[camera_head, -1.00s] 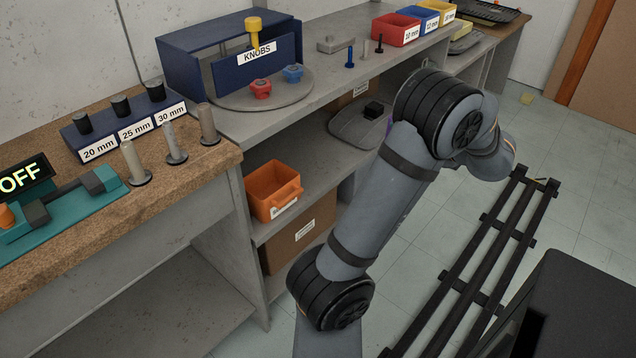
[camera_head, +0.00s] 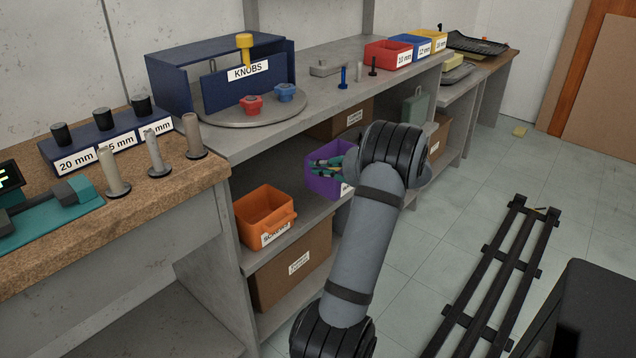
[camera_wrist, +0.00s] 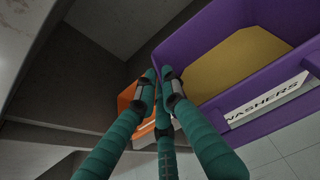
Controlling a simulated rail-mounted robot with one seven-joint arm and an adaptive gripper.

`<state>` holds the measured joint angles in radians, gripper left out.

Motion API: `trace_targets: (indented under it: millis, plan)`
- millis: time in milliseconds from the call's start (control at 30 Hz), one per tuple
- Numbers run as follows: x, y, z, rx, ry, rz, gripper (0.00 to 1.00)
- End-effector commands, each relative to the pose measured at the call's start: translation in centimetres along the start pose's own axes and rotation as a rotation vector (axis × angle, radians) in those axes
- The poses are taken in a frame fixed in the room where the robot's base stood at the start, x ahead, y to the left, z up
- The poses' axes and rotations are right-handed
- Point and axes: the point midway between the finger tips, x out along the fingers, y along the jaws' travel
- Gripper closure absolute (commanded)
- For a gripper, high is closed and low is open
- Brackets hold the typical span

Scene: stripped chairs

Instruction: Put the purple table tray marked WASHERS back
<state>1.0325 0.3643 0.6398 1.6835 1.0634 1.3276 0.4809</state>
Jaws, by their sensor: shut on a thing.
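The purple tray marked WASHERS (camera_head: 319,186) is at the lower shelf, just right of the orange bin, partly hidden by my arm. In the wrist view the tray (camera_wrist: 190,45) fills the upper right, with a yellow-brown inside and the WASHERS label on a side wall. My gripper (camera_wrist: 160,82) has its teal fingers closed at the tray's near corner and is shut on the tray. In the head view my gripper (camera_head: 335,163) shows at the tray's top. I cannot tell whether the tray's bottom touches the shelf.
The orange bin (camera_head: 262,215) stands left of the tray, above a cardboard box (camera_head: 290,270). The turntable (camera_head: 215,110) with knobs is on the bench above. Red, blue and yellow bins (camera_head: 387,54) stand farther back. Floor to the right is open beside black rails (camera_head: 490,275).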

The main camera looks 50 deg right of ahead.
Motion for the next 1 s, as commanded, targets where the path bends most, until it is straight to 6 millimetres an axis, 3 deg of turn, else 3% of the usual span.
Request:
trace_targets:
  millis: [500, 833, 1000]
  plan:
    - [10.2, -0.7, -1.2, -0.007, -0.009, 0.0, 1.0]
    - [12.3, -0.9, -1.6, -0.005, -0.008, -0.002, 1.0]
    - [13.0, -0.8, -3.4, -0.005, -0.006, -0.002, 1.0]
